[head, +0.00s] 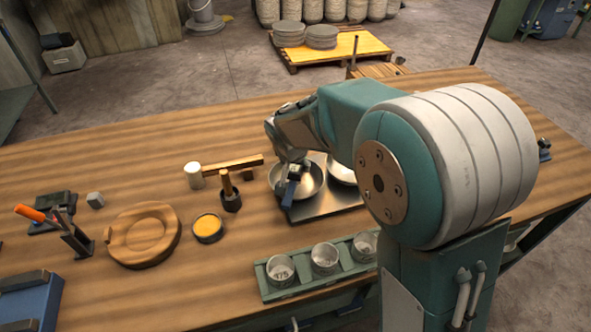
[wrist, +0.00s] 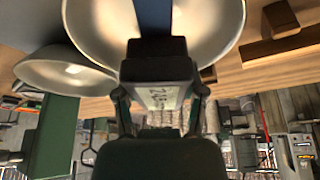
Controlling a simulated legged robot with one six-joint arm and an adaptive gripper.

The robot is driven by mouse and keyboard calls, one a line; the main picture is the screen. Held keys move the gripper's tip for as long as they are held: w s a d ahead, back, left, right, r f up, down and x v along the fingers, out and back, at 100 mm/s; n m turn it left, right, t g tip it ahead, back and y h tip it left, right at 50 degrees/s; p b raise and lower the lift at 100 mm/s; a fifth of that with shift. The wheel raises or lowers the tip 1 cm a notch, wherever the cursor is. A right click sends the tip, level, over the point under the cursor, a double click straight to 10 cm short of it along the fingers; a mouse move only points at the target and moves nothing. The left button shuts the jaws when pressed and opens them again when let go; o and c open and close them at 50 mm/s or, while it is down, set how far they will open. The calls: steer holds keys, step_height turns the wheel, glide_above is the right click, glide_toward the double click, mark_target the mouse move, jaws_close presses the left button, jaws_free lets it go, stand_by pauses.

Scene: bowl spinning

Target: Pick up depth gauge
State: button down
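The depth gauge appears to be the dark block with a pale label (wrist: 160,92) and a blue strip in the wrist view. It shows small and blue in the head view (head: 290,190). My gripper (wrist: 160,98) has a finger against each side of the block and looks shut on it. In the head view my gripper (head: 291,168) is over the left metal bowl (head: 313,184). The blue strip runs across this bowl (wrist: 215,30) in the wrist view. Whether it touches the bowl is not clear.
A second bowl (wrist: 65,75) stands beside it; both are over a metal tray (head: 328,206). A mallet (head: 194,175), a dark stand with a wooden post (head: 230,195), an amber-filled dish (head: 208,228) and a rack of cups (head: 290,287) are nearby.

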stand_by(0.3)
steer(key=r, duration=0.3)
steer(key=shift+s+r, duration=0.2)
steer(key=shift+r, duration=0.15)
steer(key=s+d+r, duration=0.4)
steer(key=s+r, duration=0.5)
steer(key=s, duration=0.4)
steer(key=w+a+f, duration=0.1)
steer(key=w, duration=0.3)
steer(key=w+a+f, duration=0.1)
steer(key=w, duration=0.4)
steer(key=w+a+f, duration=0.2)
steer(key=w, duration=0.2)
steer(key=shift+w, duration=0.15)
steer(key=shift+f, duration=4.15)
steer(key=shift+f, duration=0.25)
steer(key=shift+c, duration=0.4)
jaws_free()
